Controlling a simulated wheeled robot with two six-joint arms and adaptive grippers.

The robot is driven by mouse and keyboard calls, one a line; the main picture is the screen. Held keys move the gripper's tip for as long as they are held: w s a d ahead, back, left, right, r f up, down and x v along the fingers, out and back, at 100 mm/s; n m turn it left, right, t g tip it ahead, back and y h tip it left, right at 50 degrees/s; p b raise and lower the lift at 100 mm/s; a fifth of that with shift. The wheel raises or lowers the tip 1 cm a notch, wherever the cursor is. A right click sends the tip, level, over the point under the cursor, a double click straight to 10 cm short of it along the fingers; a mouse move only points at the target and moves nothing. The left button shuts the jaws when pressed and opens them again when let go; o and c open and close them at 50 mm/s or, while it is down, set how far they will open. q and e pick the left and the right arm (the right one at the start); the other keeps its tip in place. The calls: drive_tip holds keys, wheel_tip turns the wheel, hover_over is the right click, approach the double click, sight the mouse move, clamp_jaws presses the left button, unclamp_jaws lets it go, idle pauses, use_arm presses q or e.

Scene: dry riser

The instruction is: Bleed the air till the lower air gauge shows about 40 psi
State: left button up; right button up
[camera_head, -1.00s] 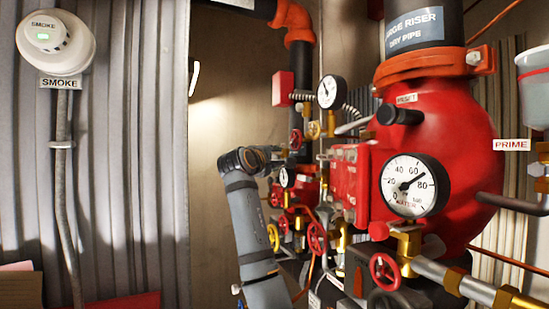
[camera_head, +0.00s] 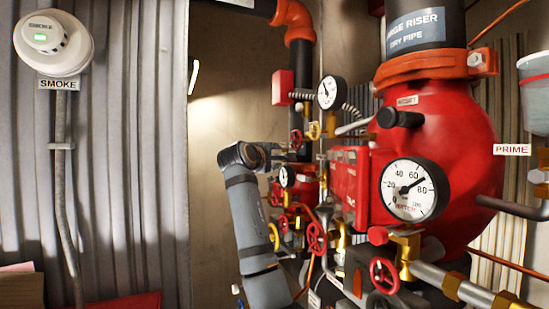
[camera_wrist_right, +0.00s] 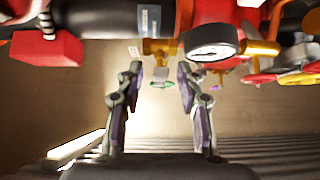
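A small white-faced gauge (camera_head: 287,176) sits low on the pipework, just right of my forearm in the head view; it is too small to read. Another small gauge (camera_head: 331,92) is higher up. My right gripper (camera_wrist_right: 160,72) is open and empty in the right wrist view, its fingers reaching toward the pipework. A brass fitting (camera_wrist_right: 160,46) and a small green handle (camera_wrist_right: 162,85) show between the fingers, apart from them as far as I can tell. A gauge (camera_wrist_right: 210,42) is right of the fingers, its face seen at a slant. My left gripper is not in view.
A large red valve body (camera_head: 450,135) with a big WATER gauge (camera_head: 415,188) fills the right. Red handwheels (camera_head: 317,237) and a yellow handle (camera_head: 273,236) crowd the low middle. A smoke detector (camera_head: 52,38) hangs on the corrugated left wall. Open space lies left of the pipework.

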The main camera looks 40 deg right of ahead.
drive_tip(key=shift+a, duration=0.1)
drive_tip(key=v, duration=1.2)
